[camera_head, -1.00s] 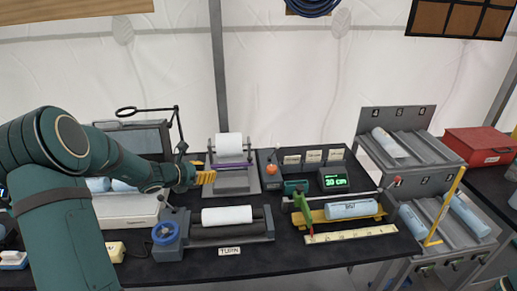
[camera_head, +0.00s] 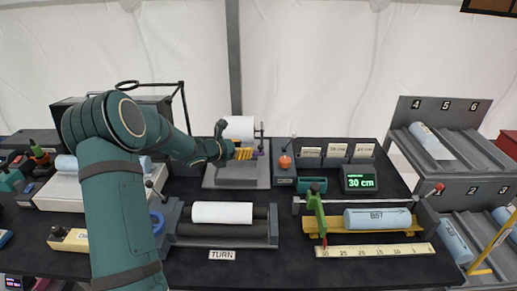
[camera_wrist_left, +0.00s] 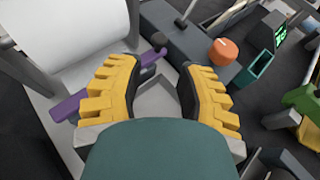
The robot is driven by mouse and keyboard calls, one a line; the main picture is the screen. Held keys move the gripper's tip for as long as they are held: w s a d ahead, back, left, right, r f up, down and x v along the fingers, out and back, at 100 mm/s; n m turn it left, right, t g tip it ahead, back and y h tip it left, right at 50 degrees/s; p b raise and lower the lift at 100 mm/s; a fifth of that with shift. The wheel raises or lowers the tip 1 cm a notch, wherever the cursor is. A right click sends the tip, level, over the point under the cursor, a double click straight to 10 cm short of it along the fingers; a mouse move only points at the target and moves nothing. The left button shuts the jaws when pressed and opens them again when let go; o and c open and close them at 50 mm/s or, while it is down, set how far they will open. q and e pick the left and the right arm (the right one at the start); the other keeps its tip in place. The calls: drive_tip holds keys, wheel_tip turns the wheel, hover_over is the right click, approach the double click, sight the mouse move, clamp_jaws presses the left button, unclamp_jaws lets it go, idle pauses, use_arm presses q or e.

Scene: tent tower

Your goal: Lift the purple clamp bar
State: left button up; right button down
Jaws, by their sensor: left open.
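The purple clamp bar (camera_wrist_left: 68,107) lies across the front of the white roll (camera_wrist_left: 75,40) in the left wrist view. Its dark knobbed end is at the upper middle, and my finger covers part of its length. In the head view only a small purple bit of the bar (camera_head: 259,154) shows, beside the yellow fingers. My left gripper (camera_head: 243,152) is in front of the roll stand (camera_head: 222,176). In the left wrist view its yellow fingers (camera_wrist_left: 155,78) are spread with nothing held between them; the bar passes behind the left finger. My right gripper is not in view.
An orange knob (camera_head: 285,161) on a grey box stands just right of the stand. Rollers with a white roll (camera_head: 222,212) lie in front. A green lever (camera_head: 316,212) and a cutting tray with a blue roll (camera_head: 377,218) are at right.

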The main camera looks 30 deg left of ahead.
sight(260, 147)
use_arm(q)
drive_tip(key=x, duration=0.8)
drive_tip(key=shift+w+d+f, duration=0.1)
drive_tip(key=shift+w, duration=0.1)
clamp_jaws()
drive_tip(key=shift+s, duration=0.1)
